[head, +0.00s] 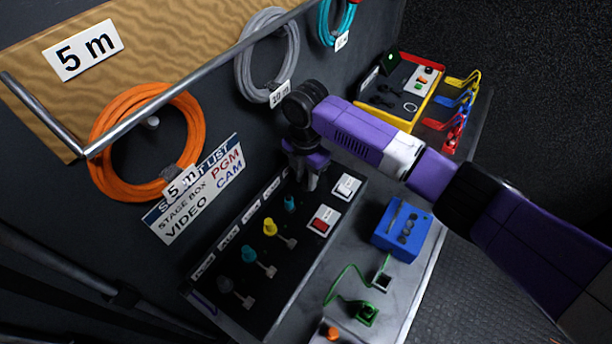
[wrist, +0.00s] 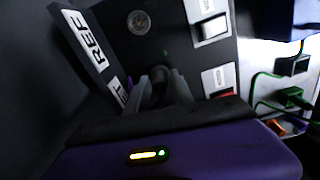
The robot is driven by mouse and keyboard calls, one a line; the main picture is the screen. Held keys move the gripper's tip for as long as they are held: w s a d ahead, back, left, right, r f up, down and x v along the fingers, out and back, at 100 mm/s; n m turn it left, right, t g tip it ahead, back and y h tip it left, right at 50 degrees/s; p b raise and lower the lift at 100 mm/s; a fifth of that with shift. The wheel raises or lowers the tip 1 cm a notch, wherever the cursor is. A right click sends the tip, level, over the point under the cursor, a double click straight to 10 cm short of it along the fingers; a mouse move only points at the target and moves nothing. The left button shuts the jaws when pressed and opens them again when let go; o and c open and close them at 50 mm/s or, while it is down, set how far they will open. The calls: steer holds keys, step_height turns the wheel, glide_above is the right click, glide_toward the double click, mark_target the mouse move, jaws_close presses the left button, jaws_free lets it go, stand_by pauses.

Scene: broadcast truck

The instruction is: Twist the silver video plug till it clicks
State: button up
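My gripper (head: 312,181) is low over the far end of the black connector panel (head: 290,265) in the head view, pointing down. In the wrist view its grey fingers (wrist: 160,92) stand close together, with a small dark rounded thing between them. The picture is too dim to tell whether they grip it or whether it is the silver video plug. A round silver connector face (wrist: 139,22) shows beside the REF label in the wrist view. A dark grey plug (head: 225,284) stands at the panel's near end, its metal not clearly silver.
Teal (head: 249,254) and yellow (head: 270,227) plugs stand along the panel. White (head: 347,187) and red (head: 323,220) switches sit beside it. A blue box (head: 402,230) and green cable (head: 345,280) lie on the bench. Cable coils (head: 137,108) hang on the wall.

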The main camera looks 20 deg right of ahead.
jaws_close()
steer(key=shift+m+p, duration=2)
steer(key=shift+m, duration=0.9)
steer(key=shift+m+p, duration=0.5)
steer(key=shift+m, duration=0.4)
steer(key=m, duration=0.2)
steer(key=shift+m, duration=0.4)
